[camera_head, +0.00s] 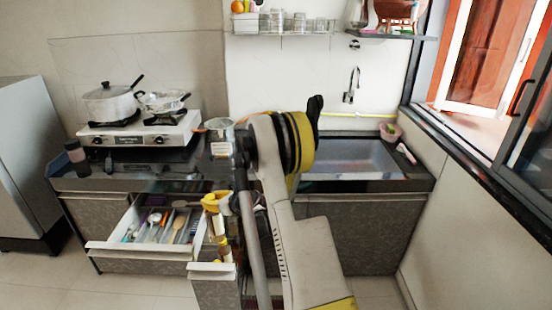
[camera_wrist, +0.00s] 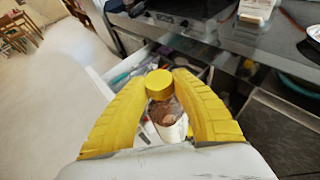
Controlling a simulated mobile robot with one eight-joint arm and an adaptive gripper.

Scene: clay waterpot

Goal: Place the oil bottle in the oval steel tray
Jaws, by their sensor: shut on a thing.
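My gripper (camera_wrist: 161,76) has its yellow fingers closed around the oil bottle (camera_wrist: 170,120), which has a yellow cap (camera_wrist: 159,86) and a clear body with brownish contents and a pale label. In the head view my gripper (camera_head: 213,202) is low in front of the counter, over the narrow pulled-out drawer (camera_head: 212,268). My arm and gripper hide much of the bottle there. I cannot make out an oval steel tray for certain; part of a round, rimmed dish (camera_wrist: 296,66) shows at the right edge of the wrist view.
A wide drawer (camera_head: 110,247) with utensils stands open left of the narrow one. The dark counter holds a gas stove (camera_head: 150,133) with a lidded pot (camera_head: 110,102) and a pan, a dark jar (camera_head: 76,155), and a steel container (camera_head: 220,128). The sink (camera_head: 345,160) is at right.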

